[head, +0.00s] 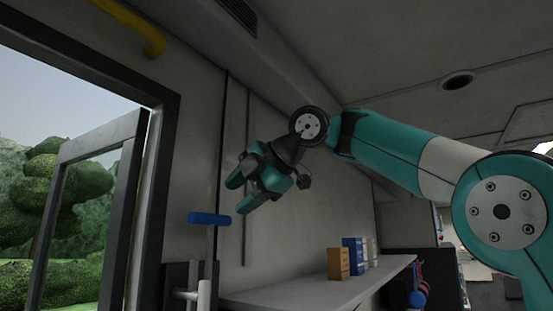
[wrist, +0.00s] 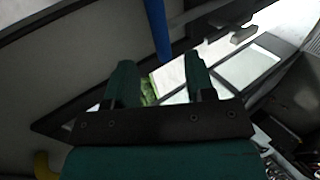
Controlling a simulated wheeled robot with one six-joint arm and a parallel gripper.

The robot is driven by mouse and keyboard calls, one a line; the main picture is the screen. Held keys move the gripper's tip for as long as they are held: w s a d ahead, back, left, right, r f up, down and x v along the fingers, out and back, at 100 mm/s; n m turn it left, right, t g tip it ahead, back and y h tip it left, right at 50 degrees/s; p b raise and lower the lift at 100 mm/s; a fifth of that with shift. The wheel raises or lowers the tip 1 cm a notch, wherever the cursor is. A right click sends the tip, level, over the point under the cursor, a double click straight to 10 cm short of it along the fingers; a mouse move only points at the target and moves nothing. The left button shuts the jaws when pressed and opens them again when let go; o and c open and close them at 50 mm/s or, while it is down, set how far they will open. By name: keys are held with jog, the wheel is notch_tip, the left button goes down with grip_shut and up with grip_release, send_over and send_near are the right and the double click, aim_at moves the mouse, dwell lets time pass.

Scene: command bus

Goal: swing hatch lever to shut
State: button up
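A T-shaped lever with a blue grip (head: 209,218) stands upright by the wall, right of the window opening. In the wrist view a blue bar (wrist: 157,32), which looks like this grip, lies beyond the fingers and between their lines. A dark-framed hatch panel (head: 130,190) stands swung away from its opening at the left, with greenery showing outside. My gripper (head: 239,195) is open and empty, above and right of the blue grip, apart from it. Its two teal fingers also show in the wrist view (wrist: 162,82).
A grey shelf (head: 310,290) runs along the wall below my arm. It carries an orange box (head: 338,264), a blue box (head: 353,256) and pale boxes. A yellow handrail (head: 135,24) is at the upper left. The air around my gripper looks clear.

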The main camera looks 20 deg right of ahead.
jog(key=p+v, duration=0.2)
jog(key=v, duration=0.8)
jog(key=shift+s+a+r+p, duration=0.15)
jog(key=shift+a+r+p, duration=0.1)
jog(key=shift+p, duration=0.1)
jog(key=shift+f, duration=0.1)
jog(key=s+a+f+m+g+b, duration=0.2)
jog(key=f+m+b, duration=0.2)
jog(key=f, duration=0.7)
jog(key=s+a+f+m+g+b, duration=0.1)
jog(key=s+a+f+m+b, duration=0.2)
jog(key=f, duration=0.8)
jog(key=a+f+m+g+b, duration=0.15)
jog(key=f+m+b, duration=0.3)
jog(key=f, duration=0.65)
jog(key=s+d+f+m+g+h+b, duration=0.1)
jog(key=s+f+m+b, duration=0.1)
jog(key=s+f, duration=0.3)
jog(key=s+d+f+m+g+b, duration=0.1)
jog(key=s+f, duration=0.5)
jog(key=f, duration=0.7)
jog(key=s+d+f+m+g+h+b, duration=0.1)
jog(key=s+f+m+g+b, duration=0.2)
jog(key=f, duration=0.6)
jog(key=s+b, duration=0.2)
jog(key=shift+s+d+f+m+h, duration=0.3)
jog(key=shift+f+m, duration=0.05)
jog(key=shift+f, duration=0.05)
